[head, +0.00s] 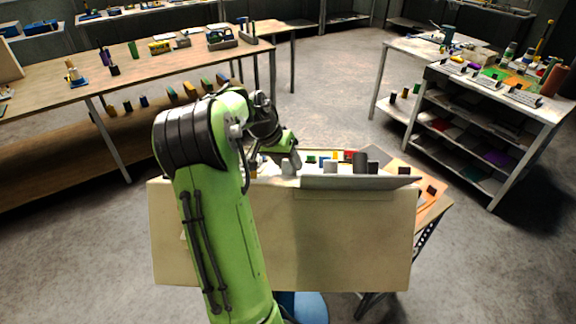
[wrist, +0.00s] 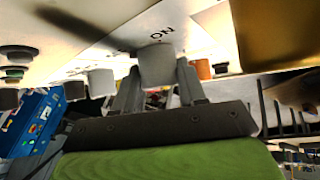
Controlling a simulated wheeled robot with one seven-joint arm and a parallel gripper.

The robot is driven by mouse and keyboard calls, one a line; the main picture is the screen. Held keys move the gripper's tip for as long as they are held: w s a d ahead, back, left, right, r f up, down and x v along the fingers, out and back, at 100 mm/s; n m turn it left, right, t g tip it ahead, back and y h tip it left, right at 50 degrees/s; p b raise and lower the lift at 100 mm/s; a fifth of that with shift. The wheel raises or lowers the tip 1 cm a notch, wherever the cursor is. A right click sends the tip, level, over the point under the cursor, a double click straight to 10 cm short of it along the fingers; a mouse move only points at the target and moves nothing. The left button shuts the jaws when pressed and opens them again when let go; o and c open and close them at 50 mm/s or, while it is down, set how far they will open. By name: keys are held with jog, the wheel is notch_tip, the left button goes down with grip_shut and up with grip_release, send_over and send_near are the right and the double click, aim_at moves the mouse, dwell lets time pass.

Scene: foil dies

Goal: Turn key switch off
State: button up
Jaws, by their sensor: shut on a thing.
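A pale grey switch piece (wrist: 157,65), which I take to be the key switch, sticks out from a light panel face (wrist: 120,45). Letters that seem to read ON are printed beside its base. My gripper (wrist: 158,82) is shut on this piece, one dark finger on each side. The switch is too small to make out there. Its exact turn angle is hard to tell.
The cream box (head: 330,235) carries several coloured and dark controls along its top. In the wrist view, other knobs stand close on the left and an orange piece (wrist: 203,69) on the right. A long workbench (head: 60,95) and a shelf unit (head: 470,130) stand farther off.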

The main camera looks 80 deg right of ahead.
jog(key=o, duration=1.1)
jog(key=shift+f, duration=0.1)
jog(key=p+v, duration=0.3)
jog(key=v, duration=1.2)
jog(key=shift+w+a+r, duration=0.1)
jog(key=shift+a+r, duration=0.05)
jog(key=shift+r, duration=0.25)
